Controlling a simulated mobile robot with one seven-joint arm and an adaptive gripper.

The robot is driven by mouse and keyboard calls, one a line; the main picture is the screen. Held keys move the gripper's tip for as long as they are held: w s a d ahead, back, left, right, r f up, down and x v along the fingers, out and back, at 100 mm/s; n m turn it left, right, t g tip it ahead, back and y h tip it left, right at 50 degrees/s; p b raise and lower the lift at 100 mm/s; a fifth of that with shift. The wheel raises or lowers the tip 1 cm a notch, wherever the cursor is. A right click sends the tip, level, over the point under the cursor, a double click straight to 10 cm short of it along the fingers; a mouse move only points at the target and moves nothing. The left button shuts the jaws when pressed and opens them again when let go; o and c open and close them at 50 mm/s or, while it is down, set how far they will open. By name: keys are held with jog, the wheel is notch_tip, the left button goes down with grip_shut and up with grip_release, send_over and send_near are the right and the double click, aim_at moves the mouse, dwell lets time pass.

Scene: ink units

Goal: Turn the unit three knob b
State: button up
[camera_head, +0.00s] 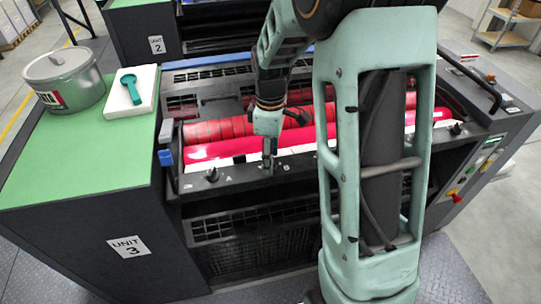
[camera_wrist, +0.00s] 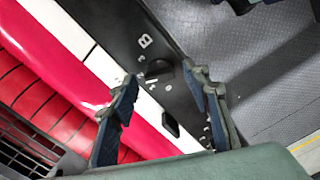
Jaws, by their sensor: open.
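Knob b is a dark knob (camera_wrist: 158,74) on the black front rail of unit three, beside a white letter B in the wrist view. My gripper (camera_wrist: 160,77) is open, with one fingertip on either side of the knob in that view. Whether the fingers touch it, I cannot tell. In the head view my gripper (camera_head: 267,162) points down at the middle of the front rail (camera_head: 235,180) and hides the knob there. The unit three label (camera_head: 129,246) is on the dark side panel at left.
Red rollers (camera_head: 210,131) lie just behind the rail. Another knob (camera_head: 212,175) stands by the letter A, left of my gripper. A tin (camera_head: 65,80) and a teal tool (camera_head: 131,88) on a white block sit on the green top (camera_head: 95,160). Buttons (camera_head: 454,195) are at right.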

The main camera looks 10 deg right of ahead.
jog(key=c, duration=1.1)
jog(key=m+b, duration=0.1)
jog(key=m, duration=0.4)
jog(key=shift+w+m+b, duration=0.1)
jog(key=shift+m+b, duration=0.2)
jog(key=shift+m, duration=2.1)
jog(key=o, duration=1.1)
